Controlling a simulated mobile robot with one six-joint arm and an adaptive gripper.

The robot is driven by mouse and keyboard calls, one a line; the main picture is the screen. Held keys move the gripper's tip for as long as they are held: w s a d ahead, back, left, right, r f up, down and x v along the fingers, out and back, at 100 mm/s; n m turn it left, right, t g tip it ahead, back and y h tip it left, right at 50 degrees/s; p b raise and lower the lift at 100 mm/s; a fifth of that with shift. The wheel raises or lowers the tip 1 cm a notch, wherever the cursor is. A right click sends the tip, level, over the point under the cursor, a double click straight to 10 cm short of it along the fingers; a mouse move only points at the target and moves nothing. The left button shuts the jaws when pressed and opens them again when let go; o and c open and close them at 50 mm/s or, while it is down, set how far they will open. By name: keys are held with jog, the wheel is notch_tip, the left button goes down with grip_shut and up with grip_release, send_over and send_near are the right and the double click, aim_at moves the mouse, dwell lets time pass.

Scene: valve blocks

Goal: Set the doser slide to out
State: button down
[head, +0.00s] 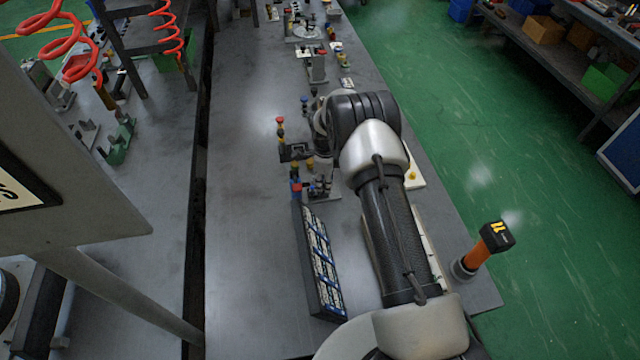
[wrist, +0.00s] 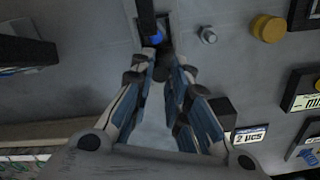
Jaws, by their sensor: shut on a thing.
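In the wrist view my gripper (wrist: 163,63) has its two fingers drawn close together around a small dark knob (wrist: 165,73), which looks like the doser slide. A dark bar with a blue end (wrist: 154,37) stands just beyond the fingertips, in a dark slot in a grey plate. The fingers hide much of the knob, and the slide's in or out position cannot be read.
In the wrist view a yellow knob (wrist: 267,28), a bolt (wrist: 208,35) and label plates (wrist: 303,92) lie to the right. In the head view a red knob (head: 280,120) stands behind my gripper and a long dark block (head: 318,265) in front. The bench (head: 245,240) is clear to the left.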

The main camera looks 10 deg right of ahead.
jog(key=d+b, duration=0.1)
jog(key=d, duration=0.3)
jog(key=shift+d, duration=0.15)
jog(key=c, duration=1.6)
grip_release()
jog(key=shift+o, duration=0.3)
jog(key=shift+r, duration=0.25)
notch_tip(320, 180, up, 12)
jog(key=shift+f, duration=0.2)
